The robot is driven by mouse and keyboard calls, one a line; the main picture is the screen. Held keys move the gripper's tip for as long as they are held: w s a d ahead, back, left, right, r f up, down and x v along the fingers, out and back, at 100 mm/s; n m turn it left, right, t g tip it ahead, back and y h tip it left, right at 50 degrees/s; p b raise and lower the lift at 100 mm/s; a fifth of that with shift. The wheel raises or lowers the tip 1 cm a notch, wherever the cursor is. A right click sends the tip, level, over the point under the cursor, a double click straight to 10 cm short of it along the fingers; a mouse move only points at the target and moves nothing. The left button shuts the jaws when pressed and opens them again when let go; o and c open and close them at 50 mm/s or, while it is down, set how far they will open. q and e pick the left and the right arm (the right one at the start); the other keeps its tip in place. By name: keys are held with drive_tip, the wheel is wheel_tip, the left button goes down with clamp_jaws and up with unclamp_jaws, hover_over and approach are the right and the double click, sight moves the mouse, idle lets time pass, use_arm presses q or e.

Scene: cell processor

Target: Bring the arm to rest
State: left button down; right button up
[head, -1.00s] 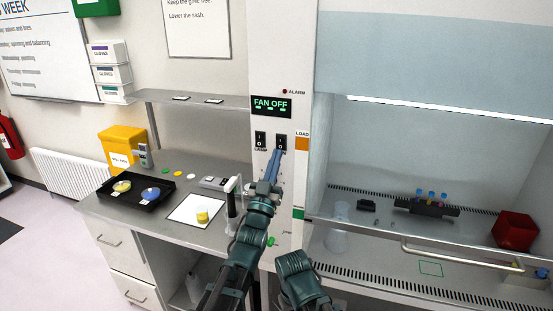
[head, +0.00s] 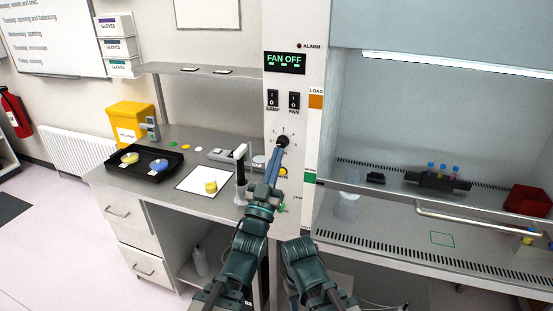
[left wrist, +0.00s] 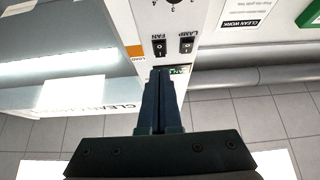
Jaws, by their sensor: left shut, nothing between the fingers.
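My left gripper (head: 277,152) is shut and empty, its blue fingers pointing up in front of the cabinet's control panel (head: 316,137). In the head view its tips overlap the area just below the dark rotary knob (head: 283,141); I cannot tell whether they touch anything. The fan switch (head: 294,100) and lamp switch (head: 273,99) are clear of the fingers. The display (head: 285,62) reads FAN OFF. In the left wrist view the closed fingers (left wrist: 165,72) partly cover the display, with the fan switch (left wrist: 159,48) beyond. My right gripper is out of view.
The bench (head: 215,142) at left holds a black tray (head: 137,172) with two dishes, a yellow bin (head: 127,122) and a white upright holder (head: 240,178). A handrail (head: 470,219) crosses the cabinet front at right, with a tube rack (head: 437,181) and red container (head: 528,199) inside.

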use_arm(q)
wheel_tip(320, 180, down, 21)
drive_tip(key=w+g+y, duration=0.1)
drive_tip(key=g+y, duration=0.3)
drive_tip(key=g, duration=0.7)
drive_tip(key=s+a+f+g+y, duration=0.2)
drive_tip(key=s+f+g, duration=0.4)
drive_tip(key=s, duration=0.4)
drive_tip(key=s+a+f+g+y, duration=0.2)
drive_tip(key=s+f+g+y, duration=0.1)
drive_tip(key=s+f+g, duration=0.4)
drive_tip(key=s, duration=0.3)
drive_tip(key=shift+s+a, duration=0.15)
